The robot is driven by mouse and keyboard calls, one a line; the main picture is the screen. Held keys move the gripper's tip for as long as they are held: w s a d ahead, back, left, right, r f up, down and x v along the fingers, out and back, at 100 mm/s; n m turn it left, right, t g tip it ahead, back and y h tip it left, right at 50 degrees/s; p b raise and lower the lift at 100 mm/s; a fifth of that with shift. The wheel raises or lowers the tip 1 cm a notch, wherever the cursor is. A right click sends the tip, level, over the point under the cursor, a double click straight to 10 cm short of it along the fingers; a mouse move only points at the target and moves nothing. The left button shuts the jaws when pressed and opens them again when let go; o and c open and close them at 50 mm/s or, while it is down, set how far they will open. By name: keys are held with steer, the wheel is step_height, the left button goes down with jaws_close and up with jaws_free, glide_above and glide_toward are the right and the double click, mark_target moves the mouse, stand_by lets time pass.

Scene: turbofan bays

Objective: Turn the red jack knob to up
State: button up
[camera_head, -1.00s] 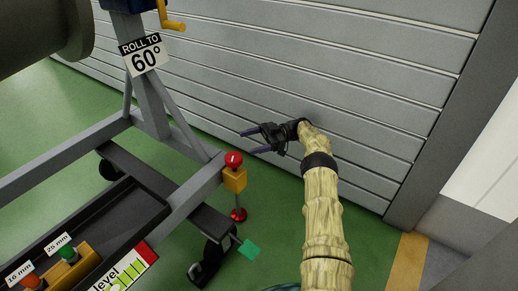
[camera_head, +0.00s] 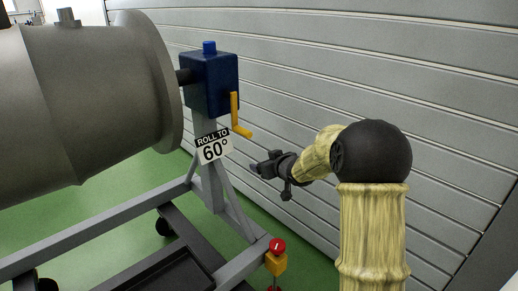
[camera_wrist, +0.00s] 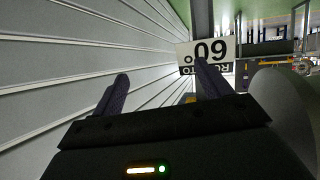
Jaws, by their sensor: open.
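The red jack knob (camera_head: 277,246) sits on top of a yellow block (camera_head: 276,264) at the lower right corner of the grey stand, near the bottom of the head view. My gripper (camera_head: 256,170) is raised well above the knob, in front of the grey slatted wall and just right of the "ROLL TO 60°" sign. In the wrist view my gripper (camera_wrist: 160,90) shows two dark fingers spread apart with nothing between them. The knob cannot be made out in the wrist view.
The sign (camera_head: 213,147) hangs on the stand post below a blue gearbox (camera_head: 210,83) with a yellow crank (camera_head: 237,115). A large grey engine cylinder (camera_head: 90,105) fills the left. The slatted wall (camera_head: 370,75) is close behind my arm.

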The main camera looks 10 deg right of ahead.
steer(key=s+d+m+g+h+p, duration=0.1)
steer(key=s+g, duration=0.4)
steer(key=s, duration=1.2)
steer(key=s+d+m+g+h+p, duration=0.2)
steer(key=s+p, duration=0.4)
steer(key=s, duration=1.2)
steer(key=m+g+h, duration=0.1)
steer(key=g, duration=0.1)
steer(key=shift+s+f+m+g, duration=0.15)
steer(key=shift+s+m+g, duration=0.05)
steer(key=shift+m+g, duration=0.2)
